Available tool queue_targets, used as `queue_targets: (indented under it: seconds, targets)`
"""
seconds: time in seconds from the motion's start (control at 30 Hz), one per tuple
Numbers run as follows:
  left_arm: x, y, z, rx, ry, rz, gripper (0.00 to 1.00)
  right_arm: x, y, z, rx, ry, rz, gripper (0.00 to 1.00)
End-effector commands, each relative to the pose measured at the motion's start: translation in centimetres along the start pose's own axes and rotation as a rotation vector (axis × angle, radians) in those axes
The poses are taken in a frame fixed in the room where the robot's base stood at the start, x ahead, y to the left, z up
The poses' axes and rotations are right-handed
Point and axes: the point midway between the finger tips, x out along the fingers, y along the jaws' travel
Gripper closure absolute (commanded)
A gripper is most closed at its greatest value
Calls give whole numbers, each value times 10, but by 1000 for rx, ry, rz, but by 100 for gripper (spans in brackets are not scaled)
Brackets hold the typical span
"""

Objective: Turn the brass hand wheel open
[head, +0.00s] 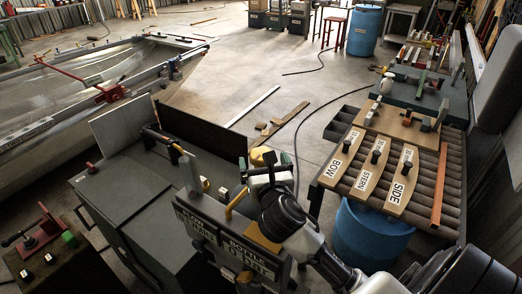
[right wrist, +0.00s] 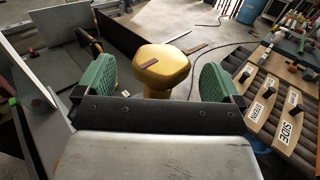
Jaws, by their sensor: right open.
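The brass hand wheel (right wrist: 162,66) is a rounded yellow knob on a short stem, with a dark red-brown mark on its top. In the right wrist view it stands upright between the two green finger pads of my right gripper (right wrist: 157,84), with a gap on each side. In the head view the wheel (head: 262,155) shows only in part, just beyond my right gripper (head: 266,162), whose wrist hides the rest. The right gripper is open and holds nothing. My left gripper is not in view.
Grey cabinets with a dark lettered panel (head: 215,228) and upright plates stand around the wheel. At the right, a roller table (head: 425,195) carries boards labelled BOW, STERN and SIDE, above a blue drum (head: 370,235). A metal hull (head: 75,85) lies at the left. Open floor (head: 245,75) lies beyond.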

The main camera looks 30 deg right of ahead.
Motion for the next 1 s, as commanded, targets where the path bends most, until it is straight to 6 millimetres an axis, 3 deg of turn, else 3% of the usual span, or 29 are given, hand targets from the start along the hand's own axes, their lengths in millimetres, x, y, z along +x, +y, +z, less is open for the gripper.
queue_targets:
  seconds: [0.2, 0.57, 0.9, 1.0]
  targets:
    - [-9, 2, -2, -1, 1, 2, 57, 27, 0, 1, 1, 0, -1, 3]
    - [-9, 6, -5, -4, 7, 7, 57, 33, 0, 0, 2, 0, 0, 3]
    - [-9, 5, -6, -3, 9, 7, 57, 33, 0, 0, 1, 0, 0, 52]
    - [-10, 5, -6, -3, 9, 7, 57, 33, 0, 0, 0, 0, 2, 52]
